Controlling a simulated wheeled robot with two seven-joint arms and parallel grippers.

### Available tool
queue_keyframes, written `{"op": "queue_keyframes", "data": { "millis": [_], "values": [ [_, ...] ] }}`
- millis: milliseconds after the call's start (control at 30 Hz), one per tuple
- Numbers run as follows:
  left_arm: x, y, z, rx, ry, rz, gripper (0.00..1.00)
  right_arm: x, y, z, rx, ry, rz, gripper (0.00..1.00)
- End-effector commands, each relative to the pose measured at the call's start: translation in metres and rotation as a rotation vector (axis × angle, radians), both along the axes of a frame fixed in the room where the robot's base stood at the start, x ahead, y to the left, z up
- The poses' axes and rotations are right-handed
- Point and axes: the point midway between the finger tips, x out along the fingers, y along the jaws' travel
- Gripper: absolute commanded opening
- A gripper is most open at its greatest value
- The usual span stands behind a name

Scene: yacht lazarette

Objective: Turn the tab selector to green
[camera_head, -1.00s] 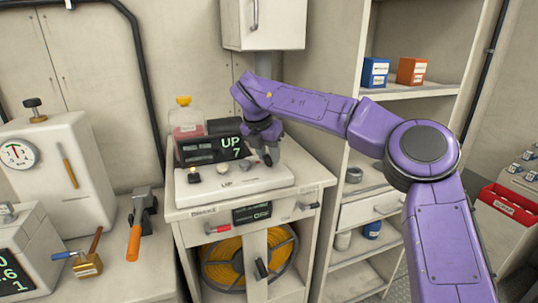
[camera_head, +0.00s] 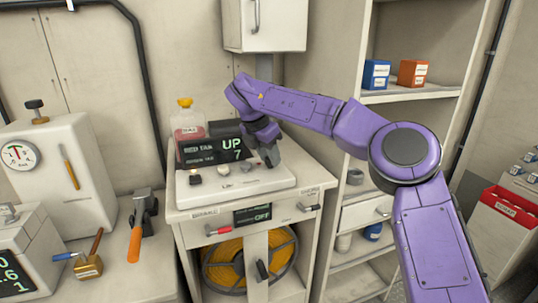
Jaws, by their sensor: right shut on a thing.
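The control box (camera_head: 280,179) stands on the white cabinet. Its dark display (camera_head: 200,151) shows "UP 7" in green, with smaller, partly legible text beside it that seems to include "TAB". My left gripper is not in view.
A bottle with a yellow cap (camera_head: 187,120) stands behind the display. Shelves (camera_head: 410,93) stand at the right; a counter (camera_head: 125,275) with tools is at the left.

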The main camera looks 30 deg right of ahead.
Motion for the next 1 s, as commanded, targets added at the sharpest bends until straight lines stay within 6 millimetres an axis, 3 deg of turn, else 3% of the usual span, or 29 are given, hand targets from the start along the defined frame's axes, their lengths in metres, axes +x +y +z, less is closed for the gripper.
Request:
{"op": "queue_keyframes", "data": {
  "millis": [33,100,467,800,1000],
  "values": [
    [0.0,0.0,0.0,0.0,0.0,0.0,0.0,0.0,-0.001,0.001,-0.002,-0.004,0.0,0.37],
    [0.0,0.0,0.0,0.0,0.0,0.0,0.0,0.0,-0.001,0.001,-0.001,-0.003,0.001,0.58],
    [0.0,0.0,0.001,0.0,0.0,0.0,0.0,0.0,0.002,0.007,-0.001,-0.003,0.001,0.58],
    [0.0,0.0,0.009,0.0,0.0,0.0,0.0,-0.007,0.031,0.078,-0.002,-0.006,0.0,0.58],
    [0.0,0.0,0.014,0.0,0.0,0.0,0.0,-0.009,0.039,0.098,-0.001,-0.003,0.0,0.58]
  ]
}}
